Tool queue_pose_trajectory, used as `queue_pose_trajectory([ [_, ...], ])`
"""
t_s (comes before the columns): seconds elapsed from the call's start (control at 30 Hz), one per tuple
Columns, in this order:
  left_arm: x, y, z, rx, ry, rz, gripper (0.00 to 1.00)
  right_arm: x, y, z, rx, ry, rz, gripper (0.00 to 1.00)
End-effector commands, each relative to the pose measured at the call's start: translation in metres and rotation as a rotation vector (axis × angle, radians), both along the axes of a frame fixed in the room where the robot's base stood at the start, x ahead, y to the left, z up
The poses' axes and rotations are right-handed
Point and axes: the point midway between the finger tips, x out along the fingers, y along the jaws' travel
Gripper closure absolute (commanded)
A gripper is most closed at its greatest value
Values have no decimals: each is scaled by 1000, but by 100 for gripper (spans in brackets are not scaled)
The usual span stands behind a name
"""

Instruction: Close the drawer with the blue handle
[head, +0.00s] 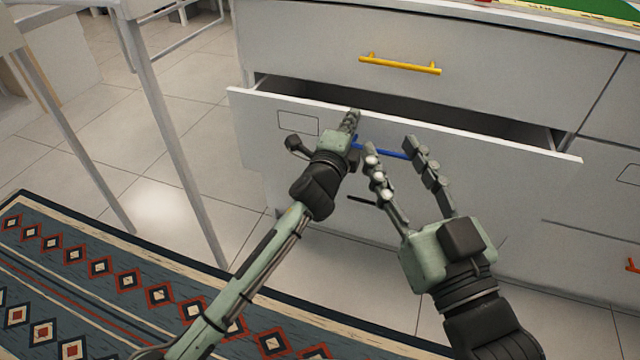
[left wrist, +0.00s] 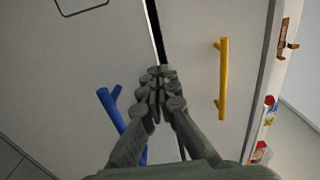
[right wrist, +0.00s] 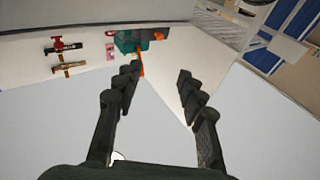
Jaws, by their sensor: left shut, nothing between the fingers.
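The drawer (head: 470,150) with the blue handle (head: 383,150) stands partly open below the drawer with the yellow handle. A dark gap shows behind its top edge. My left gripper (head: 352,118) is shut and empty at the drawer front, just left of the blue handle near the top edge; I cannot tell if it touches. In the left wrist view the blue handle (left wrist: 118,122) is beside its fingers. My right gripper (head: 390,148) is open and empty in front of the blue handle, hiding part of it. The right wrist view shows its fingers (right wrist: 157,90) apart with nothing between.
The yellow-handled drawer (head: 280,45) above is shut. A red handle (head: 632,265) is at the lower right. A white-legged table (head: 160,110) stands at the left. A patterned rug (head: 110,285) lies on the tiled floor. Small items lie on the white top (right wrist: 85,85).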

Motion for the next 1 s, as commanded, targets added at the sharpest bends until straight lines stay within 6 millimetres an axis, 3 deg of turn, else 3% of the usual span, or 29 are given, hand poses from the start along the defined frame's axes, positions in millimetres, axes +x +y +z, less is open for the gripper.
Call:
queue_pose_trajectory([
  [0.13,24,-8,-1,0,-1,0,100,-12,7,27,73,-134,21,60],
  [0.4,43,-14,0,-1,-1,0,100,-14,2,42,99,-222,13,60],
  [1.0,38,-11,-1,0,0,0,100,-15,2,43,101,-231,12,60],
])
